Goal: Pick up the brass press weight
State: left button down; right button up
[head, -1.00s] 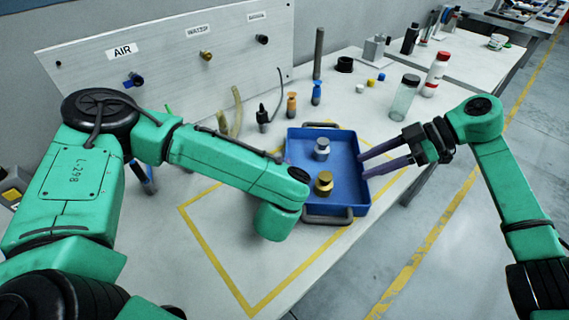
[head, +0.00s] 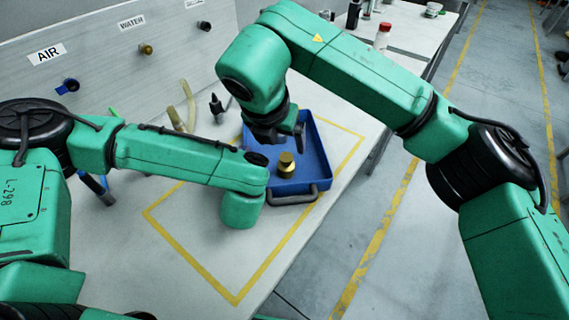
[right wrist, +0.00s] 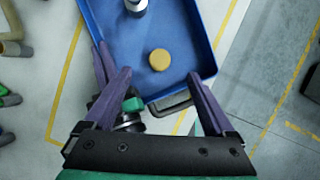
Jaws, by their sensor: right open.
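The brass press weight (head: 286,166) stands upright in the near part of the blue tray (head: 312,140). In the right wrist view the weight (right wrist: 159,60) shows from above as a round brass top. My right gripper (right wrist: 149,60) is open and points down over the tray. Its purple fingers appear on either side of the weight in that view, with nothing between them gripped. In the head view my right wrist hides most of this gripper (head: 298,132). My left arm reaches in beside the tray's left side, but its fingers are hidden.
A grey metal weight (right wrist: 137,6) stands farther back in the tray; my right arm covers it in the head view. The tray has a dark near handle (head: 292,197). The table's near taped area is clear.

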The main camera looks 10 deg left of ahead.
aim_at(287, 157)
jog(key=x, duration=1)
jog(key=shift+d+f, duration=0.2)
jog(key=shift+f, duration=0.2)
jog(key=shift+r, duration=0.1)
grip_shut()
